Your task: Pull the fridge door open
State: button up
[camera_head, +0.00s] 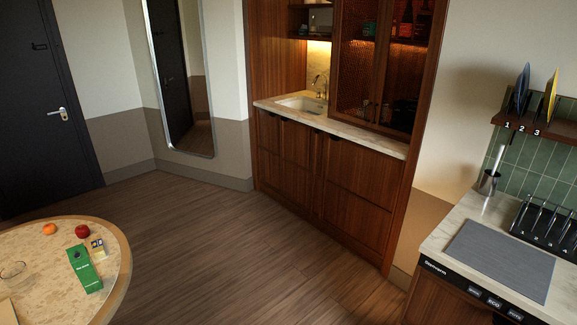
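I see no thing that I can clearly tell as a fridge door. The wooden kitchenette has shut brown cabinet doors, a left one (285,160) and a right one (357,205), under its counter. Whether one of them fronts a fridge, I cannot tell. Small dark handles or gaps show at their top edges. My gripper and arm are not in view.
A round table (122,262) at lower left holds a green carton (84,268), fruit and a glass. A counter (466,213) with a grey mat (503,258) and rack (545,230) stands at right. The wooden floor (225,240) between is clear.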

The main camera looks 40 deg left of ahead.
aim_at(362, 183)
jog(key=u, duration=2.85)
jog(key=z, duration=1.95)
jog(key=i+j+u, duration=0.15)
jog(key=i, duration=0.95)
jog(key=i+j+u, duration=0.1)
jog(key=i, duration=1)
